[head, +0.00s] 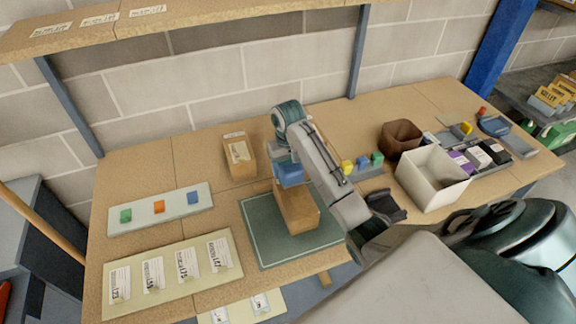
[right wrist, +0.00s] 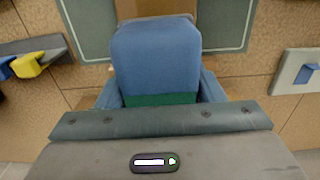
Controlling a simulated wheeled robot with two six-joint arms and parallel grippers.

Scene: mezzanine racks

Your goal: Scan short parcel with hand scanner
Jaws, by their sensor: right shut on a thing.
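A blue hand scanner (head: 290,174) is held by my right gripper (head: 288,160), which is shut on it above the green mat. In the right wrist view the scanner (right wrist: 155,55) fills the middle between the fingers, with a green part at its lower end. A brown parcel (head: 298,212) sits on the mat (head: 264,236), right below the scanner; I cannot tell whether they touch. The scanner mostly hides the parcel in the wrist view. Another brown parcel with a white label (head: 240,155) stands behind the mat to the left. My left gripper is not in view.
A pale strip with coloured blocks (head: 178,211) and a label board (head: 142,292) lie left. A dark tray with coloured blocks (head: 370,172), a brown bin (head: 402,136) and a white bin (head: 428,196) stand right. A shelf (head: 205,16) overhangs the back.

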